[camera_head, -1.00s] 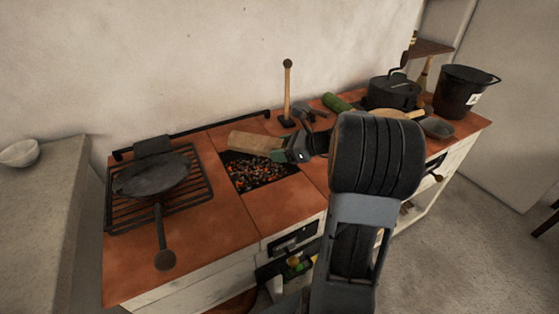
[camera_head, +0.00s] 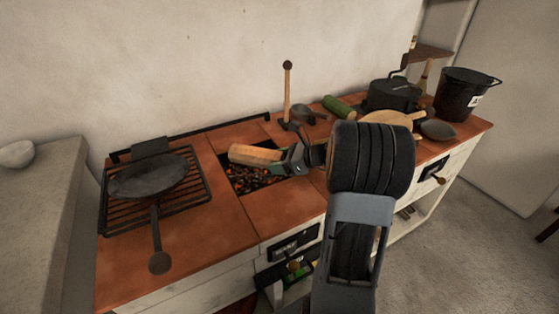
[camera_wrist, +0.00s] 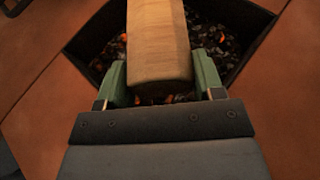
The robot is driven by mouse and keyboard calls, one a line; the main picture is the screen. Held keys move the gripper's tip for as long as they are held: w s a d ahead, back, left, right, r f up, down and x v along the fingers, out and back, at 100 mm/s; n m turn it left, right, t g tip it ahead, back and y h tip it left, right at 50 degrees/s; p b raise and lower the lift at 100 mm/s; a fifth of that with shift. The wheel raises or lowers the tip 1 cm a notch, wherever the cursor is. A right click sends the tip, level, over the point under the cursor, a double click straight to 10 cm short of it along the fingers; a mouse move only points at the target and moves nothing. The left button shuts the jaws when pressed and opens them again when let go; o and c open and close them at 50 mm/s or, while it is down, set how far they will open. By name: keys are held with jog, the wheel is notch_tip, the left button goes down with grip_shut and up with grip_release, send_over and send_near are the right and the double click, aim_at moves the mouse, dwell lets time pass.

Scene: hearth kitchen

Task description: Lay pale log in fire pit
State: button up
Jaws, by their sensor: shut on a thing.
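The pale log (camera_head: 254,154) is held level at the far side of the fire pit (camera_head: 249,187), a square opening in the terracotta counter with dark coals and orange embers. My gripper (camera_head: 288,163) is shut on the log's right end. In the wrist view the log (camera_wrist: 158,40) lies between the green fingers of my gripper (camera_wrist: 160,85), pointing away from me. Coals of the pit (camera_wrist: 208,35) show on both sides of it. I cannot tell whether the log touches the coals.
A dark pan (camera_head: 148,178) sits on a grill rack (camera_head: 183,205) to the left. A wooden-handled tool (camera_head: 287,95) stands behind the pit. A green cylinder (camera_head: 338,106), a black pot (camera_head: 393,93) and a black bucket (camera_head: 465,92) are on the right. Bare counter lies in front of the pit.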

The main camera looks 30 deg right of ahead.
jog(key=shift+f, duration=0.25)
jog(key=o, duration=1.1)
jog(key=shift+s+f, duration=0.1)
jog(key=shift+f, duration=0.05)
